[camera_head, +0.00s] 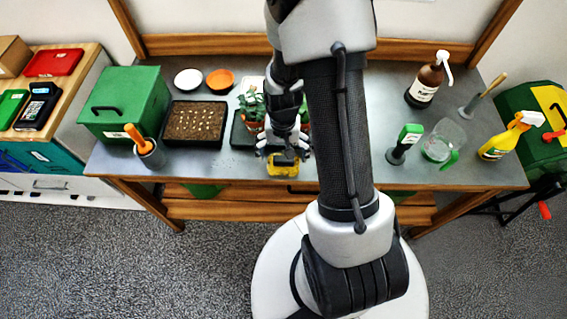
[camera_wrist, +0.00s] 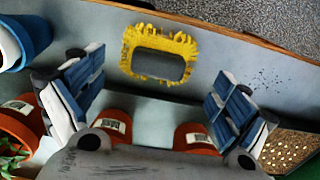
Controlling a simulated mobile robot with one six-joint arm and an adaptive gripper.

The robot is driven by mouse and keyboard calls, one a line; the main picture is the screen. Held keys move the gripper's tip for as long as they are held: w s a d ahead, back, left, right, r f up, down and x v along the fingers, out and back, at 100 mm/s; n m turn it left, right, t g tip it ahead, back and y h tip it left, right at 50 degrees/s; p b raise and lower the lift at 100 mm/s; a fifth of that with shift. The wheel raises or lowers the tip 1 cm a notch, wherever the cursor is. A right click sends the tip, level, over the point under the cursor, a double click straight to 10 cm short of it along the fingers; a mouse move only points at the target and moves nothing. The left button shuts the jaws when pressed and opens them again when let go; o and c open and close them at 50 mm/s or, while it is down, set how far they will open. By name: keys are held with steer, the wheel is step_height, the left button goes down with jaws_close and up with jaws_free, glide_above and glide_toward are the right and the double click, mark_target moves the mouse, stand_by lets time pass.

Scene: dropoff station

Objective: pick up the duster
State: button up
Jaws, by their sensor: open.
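The duster, a small block with a shaggy yellow fringe and a dark grey top, lies flat near the front edge of the grey table. In the wrist view the duster (camera_wrist: 158,66) is wholly visible, ahead of and between the fingers. In the head view the duster (camera_head: 284,168) is partly hidden by my gripper (camera_head: 284,154). In the wrist view my gripper (camera_wrist: 155,95) has its two blue-padded fingers wide apart with nothing between them. The fingers appear above the table, apart from the duster.
Terracotta pots (camera_wrist: 112,124) stand close behind my gripper. A seed tray (camera_head: 195,123) is to the left, with an orange-handled tool in a grey cup (camera_head: 151,157). A green-topped tool (camera_head: 404,145) and a clear jug (camera_head: 444,140) stand right. A blue-and-white object (camera_wrist: 28,40) is near.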

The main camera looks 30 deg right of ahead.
mark_target(283, 158)
step_height(283, 158, down, 5)
steer(key=shift+r+b, duration=0.2)
steer(key=shift+b, duration=0.55)
steer(key=shift+c, duration=0.6)
steer(key=c, duration=1)
steer(key=shift+r, duration=0.15)
step_height(283, 158, up, 20)
steer(key=p, duration=0.5)
steer(key=shift+p, duration=0.35)
